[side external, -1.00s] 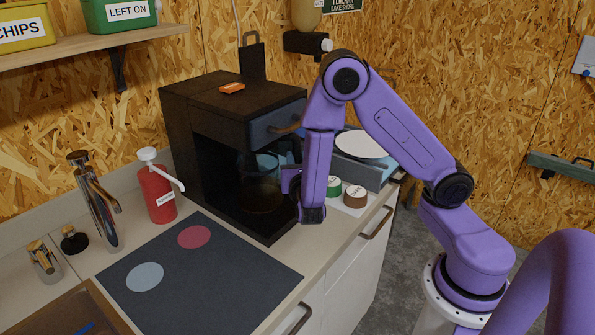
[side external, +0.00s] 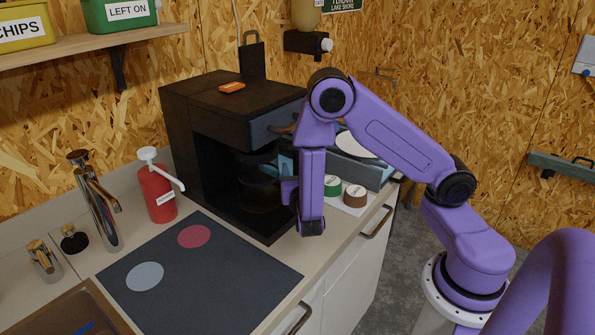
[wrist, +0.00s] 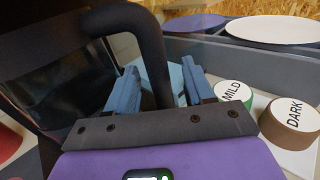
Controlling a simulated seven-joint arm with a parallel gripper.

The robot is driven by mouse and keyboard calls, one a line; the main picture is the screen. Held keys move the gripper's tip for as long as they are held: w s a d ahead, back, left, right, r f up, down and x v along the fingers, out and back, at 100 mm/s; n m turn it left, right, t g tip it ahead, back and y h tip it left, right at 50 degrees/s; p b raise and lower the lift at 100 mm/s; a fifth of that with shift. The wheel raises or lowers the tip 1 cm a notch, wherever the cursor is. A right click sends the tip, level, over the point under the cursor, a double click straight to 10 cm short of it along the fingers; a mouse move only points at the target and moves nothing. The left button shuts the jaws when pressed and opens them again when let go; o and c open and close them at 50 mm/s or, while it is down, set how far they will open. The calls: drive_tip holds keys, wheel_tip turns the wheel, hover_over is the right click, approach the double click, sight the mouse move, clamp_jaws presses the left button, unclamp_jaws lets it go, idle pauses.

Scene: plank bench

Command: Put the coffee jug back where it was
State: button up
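The coffee jug (side external: 258,192), dark and glassy, stands upright inside the open bay of the black coffee machine (side external: 205,110). My gripper (side external: 282,168) is at the front right of the bay, at the jug's handle side. In the wrist view, the black curved handle (wrist: 152,48) runs down between the two blue fingers of my gripper (wrist: 160,70). The fingers are spread, with a gap showing on each side of the handle. The handle's lower end is hidden behind my gripper's body. The jug's base is in shadow, so its exact seating is hard to tell.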

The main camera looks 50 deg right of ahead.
drive_tip(key=shift+s+a+r, duration=0.1)
drive_tip(key=shift+s+a, duration=0.05)
drive_tip(key=shift+a, duration=0.05)
drive_tip(key=v, duration=1.1)
drive_tip(key=s+d+r+m+g+y, duration=0.1)
drive_tip(key=s+d+m+g+y, duration=0.2)
drive_tip(key=s+m+g, duration=0.75)
drive_tip(key=s+a+r+m+g+y, duration=0.2)
drive_tip(key=s+a+y, duration=0.4)
drive_tip(key=s+y, duration=0.3)
wheel_tip(320, 180, up, 2)
drive_tip(key=shift+s+a+r+m+y, duration=0.15)
drive_tip(key=shift+a+m+y, duration=0.2)
drive_tip(key=shift+m+y, duration=0.4)
